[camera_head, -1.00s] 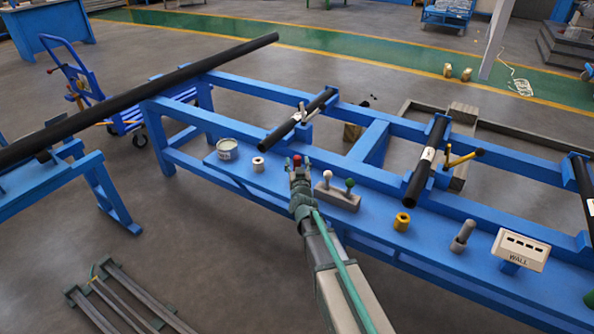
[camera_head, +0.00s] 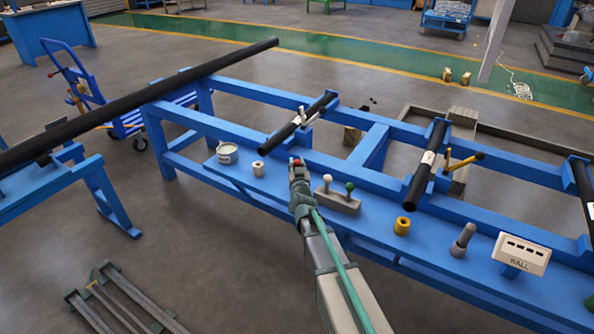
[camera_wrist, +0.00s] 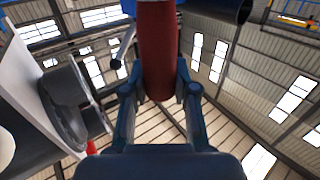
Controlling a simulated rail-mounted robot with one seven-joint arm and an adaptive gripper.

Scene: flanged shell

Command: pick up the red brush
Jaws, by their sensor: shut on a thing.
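The red brush shows in the wrist view as an upright red cylinder (camera_wrist: 158,45) between my two finger pads. My gripper (camera_wrist: 158,84) is shut on it, with a finger on each side of its lower part. In the head view my gripper (camera_head: 298,171) is over the near shelf of the blue bench, and only a small red end of the brush (camera_head: 296,162) shows at its tip. The rest of the brush is hidden there by my gripper. I cannot tell whether the brush touches the shelf.
On the bench, a grey block with white and green knobs (camera_head: 338,202) stands close right of my gripper. A black pipe (camera_head: 298,122) lies just behind.

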